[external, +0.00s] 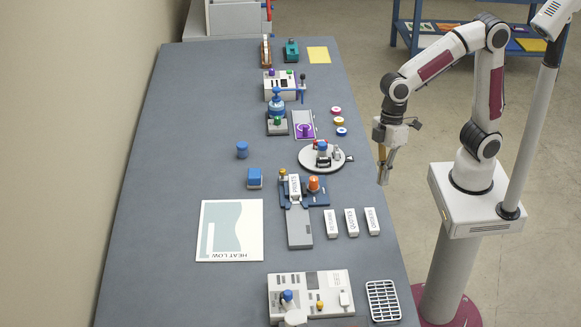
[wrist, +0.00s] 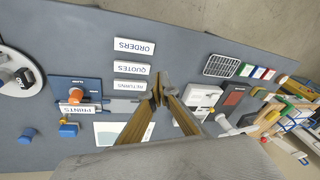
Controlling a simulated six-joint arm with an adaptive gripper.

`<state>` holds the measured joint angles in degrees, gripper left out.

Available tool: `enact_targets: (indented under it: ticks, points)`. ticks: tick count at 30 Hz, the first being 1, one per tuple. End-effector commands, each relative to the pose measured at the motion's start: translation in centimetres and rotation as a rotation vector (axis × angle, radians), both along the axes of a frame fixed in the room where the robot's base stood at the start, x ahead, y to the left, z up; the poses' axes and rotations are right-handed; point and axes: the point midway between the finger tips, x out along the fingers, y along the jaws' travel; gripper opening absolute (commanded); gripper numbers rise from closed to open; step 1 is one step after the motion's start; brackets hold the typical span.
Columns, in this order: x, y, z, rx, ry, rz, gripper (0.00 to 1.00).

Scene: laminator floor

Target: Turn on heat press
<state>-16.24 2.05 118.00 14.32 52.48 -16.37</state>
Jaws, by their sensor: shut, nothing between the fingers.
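No machine carries a readable heat press label, so I cannot tell for sure which one it is. A blue machine (external: 318,190) with an orange knob (external: 314,184), a grey tongue and a PRINTS block stands mid-table; it also shows at left in the wrist view (wrist: 88,85). A white panel machine (external: 335,282) with a blue knob (external: 287,296) and a yellow knob (external: 320,305) stands at the near end. My gripper (external: 383,182) is shut and empty, pointing down above the table's right edge, apart from both machines. In the wrist view its fingers (wrist: 160,92) meet near the RETURNS block.
White blocks (external: 351,222) stand in a row along the right. A round turntable (external: 312,160) is behind the blue machine. The table's left side (external: 165,180) is mostly clear.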

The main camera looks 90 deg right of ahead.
Motion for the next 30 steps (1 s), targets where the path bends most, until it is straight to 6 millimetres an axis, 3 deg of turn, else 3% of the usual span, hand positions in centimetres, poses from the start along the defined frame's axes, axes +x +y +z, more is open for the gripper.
enact_targets:
  ticks: [30]
  points:
    - [9.6, 15.6, -5.1, 0.201, -0.060, 0.530, 0.00]
